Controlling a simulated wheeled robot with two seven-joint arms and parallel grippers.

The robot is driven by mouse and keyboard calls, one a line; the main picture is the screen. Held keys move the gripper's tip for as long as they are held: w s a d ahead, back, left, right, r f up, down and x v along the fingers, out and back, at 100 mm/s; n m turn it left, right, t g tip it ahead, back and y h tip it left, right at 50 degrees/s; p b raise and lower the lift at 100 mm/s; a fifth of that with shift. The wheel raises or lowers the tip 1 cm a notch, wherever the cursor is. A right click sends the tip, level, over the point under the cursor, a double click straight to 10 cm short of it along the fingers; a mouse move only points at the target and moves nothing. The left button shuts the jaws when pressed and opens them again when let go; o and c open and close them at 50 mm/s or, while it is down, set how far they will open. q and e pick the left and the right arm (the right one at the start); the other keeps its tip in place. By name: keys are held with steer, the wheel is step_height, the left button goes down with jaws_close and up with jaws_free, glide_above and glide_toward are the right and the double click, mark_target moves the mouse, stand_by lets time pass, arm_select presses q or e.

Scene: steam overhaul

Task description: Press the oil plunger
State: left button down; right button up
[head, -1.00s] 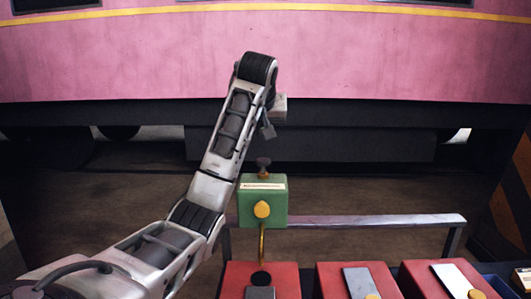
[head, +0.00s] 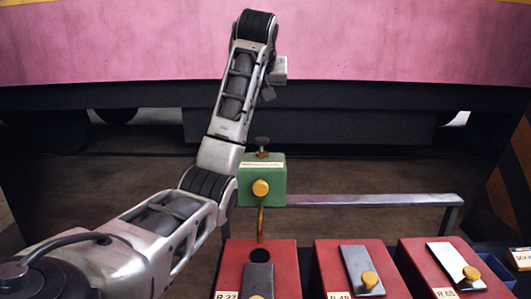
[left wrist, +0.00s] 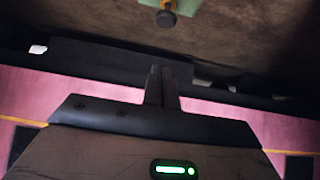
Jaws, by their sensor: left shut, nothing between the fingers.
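The oil plunger is a dark round knob (head: 262,142) on top of a green box (head: 270,172). The box has a yellow knob on its front and a brass spout running down to the left red box. My left gripper (head: 268,95) points down above the plunger, shut and empty, with a clear gap between its fingertips and the knob. In the left wrist view the shut fingers (left wrist: 161,85) show at the middle, and the plunger knob (left wrist: 166,18) is near the top edge, apart from them. My right gripper is not in view.
Several red boxes (head: 317,264) with grey slide lids and yellow knobs stand in front; the left one has a dark round hole under the spout. A metal rail (head: 370,201) runs right of the green box. A pink carriage (head: 400,40) stands behind.

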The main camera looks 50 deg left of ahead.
arm_select(q)
steer(key=shift+a, duration=0.1)
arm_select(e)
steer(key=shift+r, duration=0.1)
arm_select(q)
steer(key=p, duration=0.2)
glide_above(261, 141)
step_height(261, 141, down, 7)
step_height(261, 141, down, 3)
steer(key=shift+f, duration=0.6)
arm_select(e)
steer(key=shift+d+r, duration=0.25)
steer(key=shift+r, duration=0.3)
